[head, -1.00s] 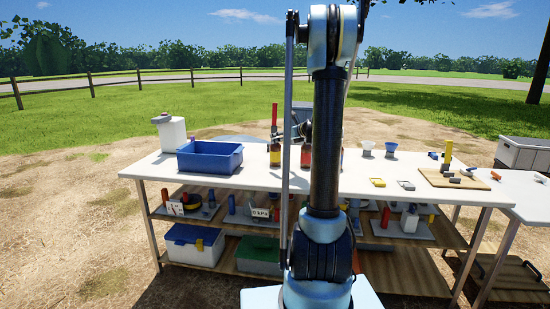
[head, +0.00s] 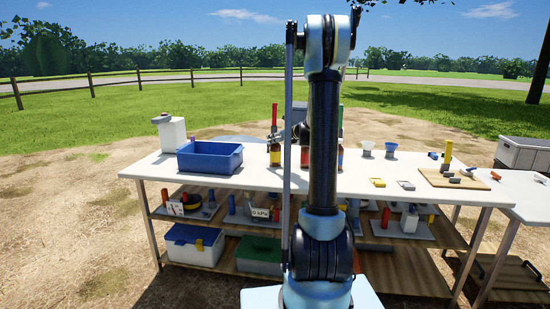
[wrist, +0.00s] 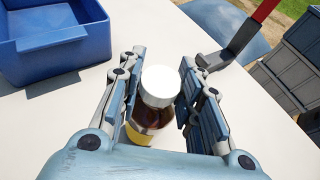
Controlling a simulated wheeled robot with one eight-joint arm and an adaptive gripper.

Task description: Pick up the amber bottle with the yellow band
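The amber bottle (wrist: 150,118) has a white cap and a yellow band (wrist: 136,134) low on its side in the wrist view. It stands upright between the two fingers of my gripper (wrist: 158,98). The fingers are apart on either side of it, with a narrow gap showing at the right finger. In the head view the bottle (head: 275,158) is small on the white table, left of my arm, with my gripper (head: 275,138) just above and around its top. The bottle's lower part is hidden in the wrist view.
A blue bin (wrist: 55,38) stands close on the left; it also shows in the head view (head: 209,157). Another bottle with a red band (head: 305,157) stands to the right of the amber one.

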